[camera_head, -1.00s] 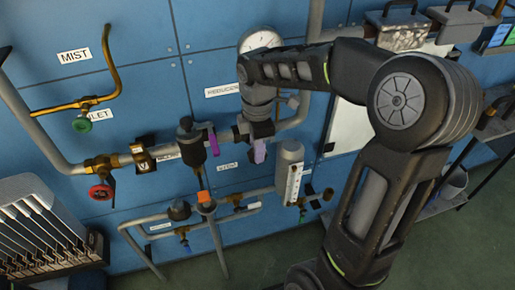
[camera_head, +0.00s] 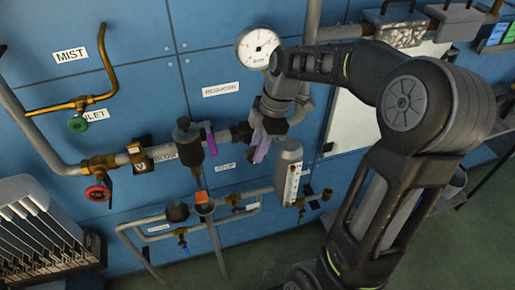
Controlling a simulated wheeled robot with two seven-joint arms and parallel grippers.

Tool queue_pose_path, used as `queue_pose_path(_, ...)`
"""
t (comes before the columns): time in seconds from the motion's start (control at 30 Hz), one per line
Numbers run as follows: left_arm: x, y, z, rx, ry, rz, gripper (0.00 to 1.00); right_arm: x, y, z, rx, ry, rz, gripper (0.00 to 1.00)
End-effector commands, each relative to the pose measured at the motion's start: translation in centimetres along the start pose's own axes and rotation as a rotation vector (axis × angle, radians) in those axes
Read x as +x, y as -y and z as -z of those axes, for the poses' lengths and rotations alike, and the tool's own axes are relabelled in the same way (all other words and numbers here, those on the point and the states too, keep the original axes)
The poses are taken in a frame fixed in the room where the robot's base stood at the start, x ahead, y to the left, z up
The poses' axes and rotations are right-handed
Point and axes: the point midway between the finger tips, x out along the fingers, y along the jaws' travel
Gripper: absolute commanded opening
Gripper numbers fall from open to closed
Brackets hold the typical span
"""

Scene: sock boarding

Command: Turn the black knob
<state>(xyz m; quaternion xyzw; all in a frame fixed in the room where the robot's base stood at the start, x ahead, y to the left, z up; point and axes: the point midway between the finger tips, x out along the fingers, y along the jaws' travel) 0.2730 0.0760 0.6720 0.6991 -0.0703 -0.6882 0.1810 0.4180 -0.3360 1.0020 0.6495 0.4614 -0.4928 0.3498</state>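My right gripper (camera_head: 266,125) points down at the pipe fitting right of the REDUCER label (camera_head: 221,90). Its fingers are around or against the fitting's dark top, but I cannot tell whether they grip it. Most of a knob there would be hidden by the gripper. A purple part (camera_head: 260,152) shows just below the fingers. To the left, a black-topped fitting (camera_head: 183,130) with a purple tag (camera_head: 211,138) stands upright on the same pipe, apart from the gripper. My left gripper is not in view.
A round gauge (camera_head: 258,46) sits on the blue wall (camera_head: 130,45) above the gripper. A clear-fronted flow meter (camera_head: 289,175) stands close below right. A red valve wheel (camera_head: 98,193) and green knob (camera_head: 77,124) are far left. A rack (camera_head: 40,235) stands lower left.

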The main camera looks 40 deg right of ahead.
Motion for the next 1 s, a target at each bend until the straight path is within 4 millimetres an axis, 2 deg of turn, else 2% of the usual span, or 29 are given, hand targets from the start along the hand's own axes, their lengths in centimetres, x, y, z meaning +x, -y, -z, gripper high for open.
queue_pose_path(0.03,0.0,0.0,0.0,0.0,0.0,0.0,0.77,0.0,0.0,0.0,-0.001,0.0,0.0,0.21)
queue_pose_path(0.27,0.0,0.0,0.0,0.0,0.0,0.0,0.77,0.0,0.0,0.0,0.0,0.001,0.0,0.4)
queue_pose_path(0.63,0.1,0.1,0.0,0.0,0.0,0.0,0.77,-0.6,-0.1,0.0,0.0,0.001,-0.001,0.4)
queue_pose_path(0.77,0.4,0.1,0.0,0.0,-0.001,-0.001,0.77,-2.1,-0.1,0.0,0.0,0.001,-0.005,0.4)
queue_pose_path(1.0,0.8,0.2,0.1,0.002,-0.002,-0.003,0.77,-6.1,-0.1,0.0,0.0,0.002,-0.005,0.4)
